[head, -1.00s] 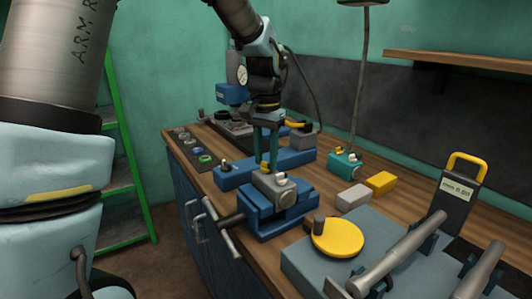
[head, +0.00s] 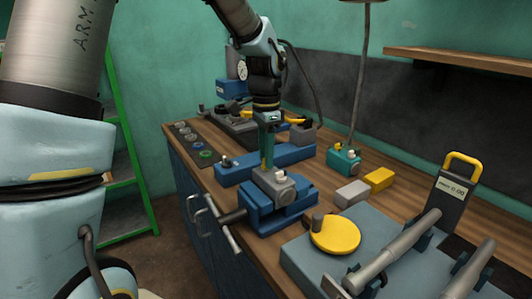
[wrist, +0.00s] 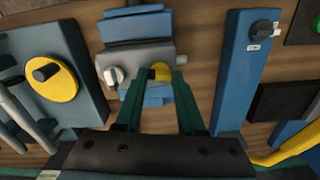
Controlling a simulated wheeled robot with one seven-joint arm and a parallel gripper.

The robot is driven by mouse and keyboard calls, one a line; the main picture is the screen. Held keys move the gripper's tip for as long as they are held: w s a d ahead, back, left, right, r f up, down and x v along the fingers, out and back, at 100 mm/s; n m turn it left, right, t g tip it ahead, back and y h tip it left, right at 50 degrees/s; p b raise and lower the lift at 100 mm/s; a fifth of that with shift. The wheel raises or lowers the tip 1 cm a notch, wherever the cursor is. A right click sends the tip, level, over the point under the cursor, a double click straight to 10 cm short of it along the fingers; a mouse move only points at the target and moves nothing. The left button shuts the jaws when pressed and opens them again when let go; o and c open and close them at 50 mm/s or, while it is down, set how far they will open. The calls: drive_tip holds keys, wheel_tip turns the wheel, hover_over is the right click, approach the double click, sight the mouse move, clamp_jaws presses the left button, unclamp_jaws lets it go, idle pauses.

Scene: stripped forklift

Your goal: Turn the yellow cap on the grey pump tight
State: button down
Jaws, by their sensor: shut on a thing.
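The grey pump (head: 279,187) is clamped in a blue vise (head: 262,212) on the workbench. It also shows in the wrist view (wrist: 140,55), with a pale knob on its left. The yellow cap (wrist: 164,74) sits at the pump's right part in the wrist view. My gripper (head: 267,168) points down onto the pump. In the wrist view my gripper (wrist: 166,80) has one green finger on each side of the cap and is shut on it. The fingers cover part of the cap, and its thread is hidden.
A grey-blue plate with a yellow disc (head: 335,235) is at the front right. A yellow block (head: 379,179) and a pale block (head: 352,193) lie behind it. A long blue block (head: 236,169) is beyond the vise. The vise handle (head: 222,224) sticks out past the bench edge.

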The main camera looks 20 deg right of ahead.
idle(0.4)
drive_tip(key=c, duration=0.5)
unclamp_jaws()
wheel_tip(320, 180, up, 11)
drive_tip(key=b, duration=0.2)
drive_tip(key=shift+f, duration=0.1)
drive_tip(key=w+a+f+n, duration=0.1)
drive_tip(key=a+f+n, duration=0.3)
drive_tip(key=a, duration=0.4)
drive_tip(key=w+a+f+n, duration=0.1)
drive_tip(key=a+f+n, duration=0.25)
drive_tip(key=a, duration=0.35)
drive_tip(key=s+a+f+n, duration=0.3)
drive_tip(key=a+n, duration=0.1)
drive_tip(key=a, duration=0.3)
drive_tip(key=s+a+f+n+t, duration=0.1)
drive_tip(key=s+a+f+n, duration=0.2)
drive_tip(key=a, duration=0.5)
drive_tip(key=shift+a+f+n+t, duration=0.2)
drive_tip(key=shift+f+n+t, duration=0.1)
drive_tip(key=shift+f+n, duration=0.7)
